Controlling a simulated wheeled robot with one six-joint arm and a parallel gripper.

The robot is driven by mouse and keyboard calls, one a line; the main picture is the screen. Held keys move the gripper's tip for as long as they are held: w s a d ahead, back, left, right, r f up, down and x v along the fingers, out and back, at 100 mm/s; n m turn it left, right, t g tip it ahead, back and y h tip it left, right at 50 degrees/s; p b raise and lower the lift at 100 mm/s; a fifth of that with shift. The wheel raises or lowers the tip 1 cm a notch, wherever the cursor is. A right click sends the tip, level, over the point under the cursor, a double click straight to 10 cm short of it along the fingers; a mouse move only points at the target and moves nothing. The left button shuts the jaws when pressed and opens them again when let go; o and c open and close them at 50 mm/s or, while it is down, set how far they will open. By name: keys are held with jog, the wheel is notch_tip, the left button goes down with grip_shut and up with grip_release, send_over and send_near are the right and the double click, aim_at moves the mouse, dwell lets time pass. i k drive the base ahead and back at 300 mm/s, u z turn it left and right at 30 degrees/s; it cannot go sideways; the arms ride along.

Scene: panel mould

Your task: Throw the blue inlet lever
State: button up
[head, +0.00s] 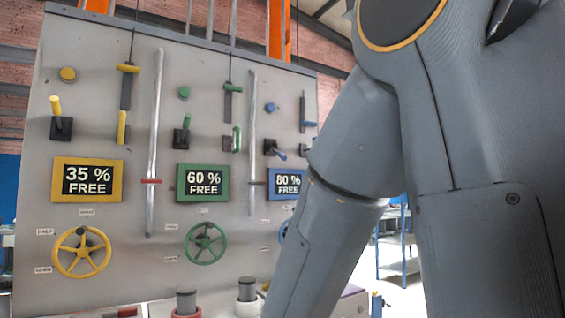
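The blue set of controls is at the right of the grey panel (135,200), partly hidden behind my arm. A small lever with a blue handle (269,145) on a dark base sits above the blue "80 % FREE" sign (288,184). I cannot read which is marked as the inlet. My gripper is out of view; only my arm shows, crossing the right side.
A yellow lever (56,106) and a green lever (187,122) stand left of the blue one. Yellow (82,252) and green (205,244) handwheels sit below, and a blue wheel (285,232) is mostly hidden. Two upright metal rods (155,130) divide the columns.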

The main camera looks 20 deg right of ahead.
aim_at(280, 154)
jog(key=k, duration=0.6)
jog(key=z, duration=0.6)
jog(key=i, duration=1.4)
jog(key=u, duration=0.2)
